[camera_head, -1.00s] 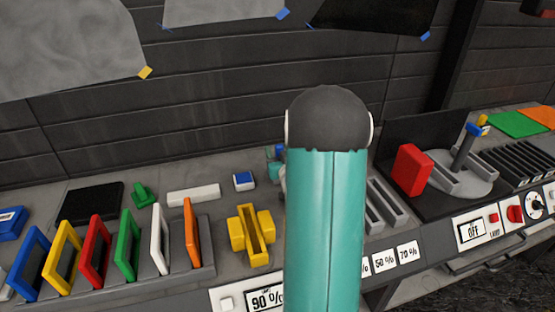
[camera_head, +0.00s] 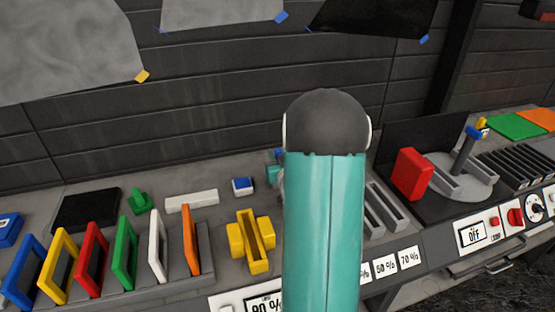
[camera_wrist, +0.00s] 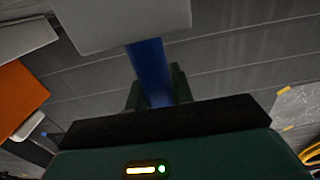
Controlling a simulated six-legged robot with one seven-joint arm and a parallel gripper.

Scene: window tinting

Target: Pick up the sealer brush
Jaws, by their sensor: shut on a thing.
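In the wrist view, my gripper (camera_wrist: 157,88) has its dark green jaws closed around a blue handle, which I take to be the sealer brush (camera_wrist: 149,62). A broad pale grey block (camera_wrist: 120,20) is at the top of the handle; whether it is part of the brush is unclear. In the head view, my own teal arm hides most of the gripper and the held thing. Only small blue and teal bits show at the arm's left edge, above the bench (camera_head: 225,215).
Coloured frames stand in a rack (camera_head: 205,258) at left. A yellow holder (camera_head: 250,240), a white bar (camera_head: 192,200) and a blue-topped block (camera_head: 243,186) lie left of my arm. A red block (camera_head: 411,174) and a round grey plate (camera_head: 480,178) with a post stand at right.

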